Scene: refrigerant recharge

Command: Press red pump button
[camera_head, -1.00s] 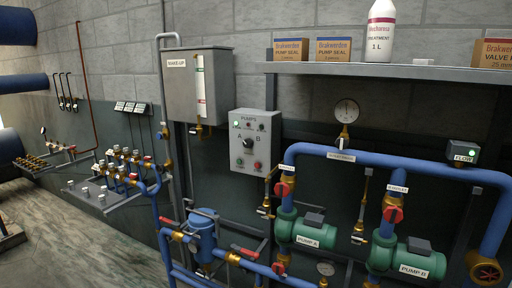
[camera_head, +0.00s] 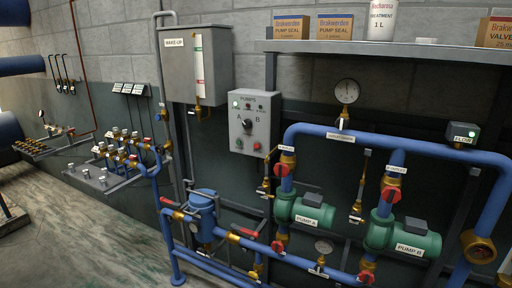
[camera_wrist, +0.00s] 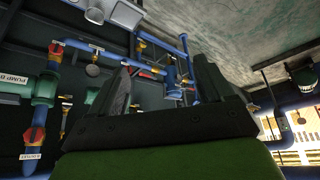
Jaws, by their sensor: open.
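The grey PUMPS control box (camera_head: 269,126) hangs on the wall left of the pumps in the head view. The red button (camera_head: 257,146) is at its lower right, beside a green button (camera_head: 239,144). A dark selector knob (camera_head: 247,123) marked A and B sits above them, and a small light at the upper left glows green. My gripper (camera_wrist: 165,66) shows only in the wrist view. Its two dark fingers are apart with nothing between them. The wrist view is turned over, and I cannot make out the red button in it.
A shelf (camera_head: 400,47) with boxes and a bottle juts out above blue pipes (camera_head: 430,158). Green pump A (camera_head: 290,207) and pump B (camera_head: 385,233) stand below, with red-handled valves. The make-up box (camera_head: 178,70) is to the left. Open floor (camera_head: 70,220) lies at lower left.

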